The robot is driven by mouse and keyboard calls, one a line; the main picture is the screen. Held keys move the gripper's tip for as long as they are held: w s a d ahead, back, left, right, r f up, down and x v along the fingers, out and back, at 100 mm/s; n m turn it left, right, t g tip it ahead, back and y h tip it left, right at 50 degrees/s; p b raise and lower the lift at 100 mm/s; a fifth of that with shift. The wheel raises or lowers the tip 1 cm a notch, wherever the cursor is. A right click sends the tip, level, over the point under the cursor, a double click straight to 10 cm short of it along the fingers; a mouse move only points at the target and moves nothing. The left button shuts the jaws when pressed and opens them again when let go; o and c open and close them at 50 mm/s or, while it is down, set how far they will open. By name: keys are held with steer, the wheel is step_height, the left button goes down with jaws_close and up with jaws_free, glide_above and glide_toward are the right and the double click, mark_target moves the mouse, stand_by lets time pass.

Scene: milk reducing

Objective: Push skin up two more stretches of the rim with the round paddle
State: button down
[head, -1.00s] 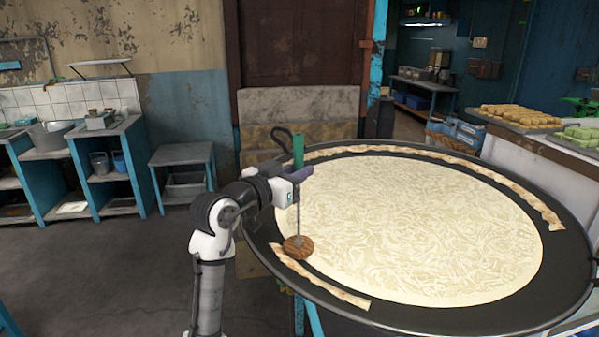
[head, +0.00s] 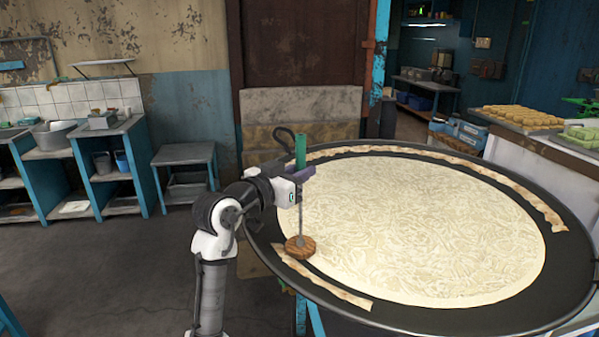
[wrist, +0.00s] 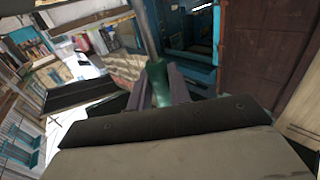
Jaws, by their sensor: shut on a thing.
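A wide dark round pan (head: 576,270) holds a large pale disc of milk (head: 430,220) with a wrinkled surface. Strips of tan skin lie on the rim: one along the near left (head: 335,286), and a long one along the back (head: 440,156) and down the right side. My gripper (head: 302,172) is shut on the green handle of the round paddle (head: 300,246). The paddle hangs upright, its wooden disc at the left rim by the upper end of the near strip. I cannot tell whether it touches. The wrist view shows the green handle (wrist: 158,85) between the fingers.
A counter with trays of sweets (head: 515,118) stands beyond the pan at the right. A small table (head: 184,156) and blue shelving (head: 105,170) stand at the left. The floor between them and my arm is clear.

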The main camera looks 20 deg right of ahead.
mark_target(299, 136)
steer(key=shift+r, duration=0.15)
steer(key=shift+r+p, duration=1.8)
steer(key=shift+r, duration=0.75)
step_height(299, 136, up, 4)
steer(key=p, duration=0.2)
steer(key=shift+f+p, duration=0.2)
steer(key=shift+p, duration=0.1)
steer(key=shift+f, duration=0.1)
steer(key=shift+s+a, duration=0.1)
steer(key=s+a+b, duration=0.2)
steer(key=s+a, duration=1.3)
steer(key=s, duration=0.5)
steer(key=shift+a, duration=0.3)
steer(key=shift+w, duration=0.1)
